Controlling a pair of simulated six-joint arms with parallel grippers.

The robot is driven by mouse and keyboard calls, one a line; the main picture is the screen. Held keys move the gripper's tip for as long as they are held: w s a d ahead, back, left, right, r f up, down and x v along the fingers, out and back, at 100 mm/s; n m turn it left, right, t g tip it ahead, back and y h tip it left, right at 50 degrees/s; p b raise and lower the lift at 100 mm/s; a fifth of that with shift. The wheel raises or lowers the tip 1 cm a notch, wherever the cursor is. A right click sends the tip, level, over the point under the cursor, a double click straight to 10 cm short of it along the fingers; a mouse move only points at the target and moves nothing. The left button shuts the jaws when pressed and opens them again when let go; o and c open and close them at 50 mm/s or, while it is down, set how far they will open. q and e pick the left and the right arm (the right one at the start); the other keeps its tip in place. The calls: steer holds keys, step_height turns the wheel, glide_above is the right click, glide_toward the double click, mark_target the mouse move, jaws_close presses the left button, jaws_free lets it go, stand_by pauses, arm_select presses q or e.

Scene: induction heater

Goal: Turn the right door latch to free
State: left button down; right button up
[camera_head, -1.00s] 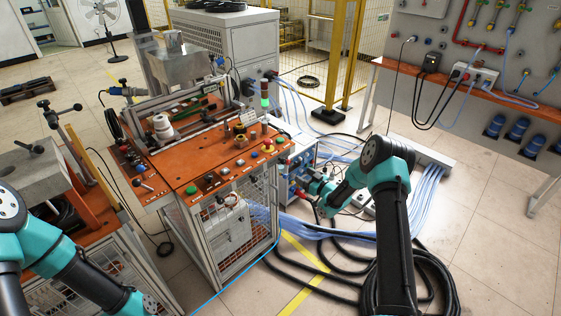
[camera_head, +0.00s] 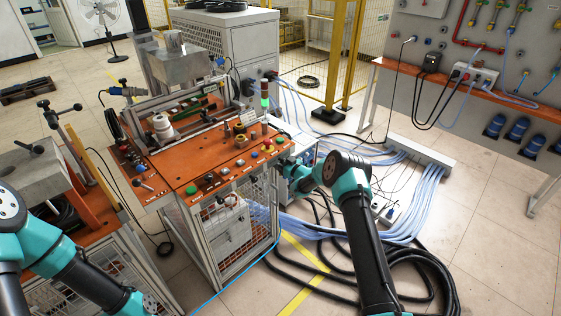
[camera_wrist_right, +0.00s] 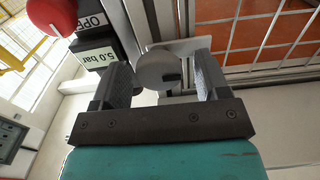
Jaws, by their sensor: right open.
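A round grey knob (camera_wrist_right: 158,70), which looks like the door latch, shows in the right wrist view. It has a dark slot on its right side. My right gripper (camera_wrist_right: 161,80) is open, with one dark finger on each side of the knob; I cannot tell whether either finger touches it. In the head view my right arm reaches to the right side of the orange-topped machine (camera_head: 215,160), where the latch is hidden. My left arm is at the lower left of the head view, and its fingers are out of frame.
A red ball (camera_wrist_right: 50,15) and a "5.0 bar" label (camera_wrist_right: 97,57) are close to the left finger in the right wrist view. Black hoses (camera_head: 300,270) and blue cables (camera_head: 425,185) lie on the floor.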

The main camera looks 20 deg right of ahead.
steer(key=shift+w+a, duration=0.15)
steer(key=shift+w, duration=0.1)
steer(key=c, duration=0.9)
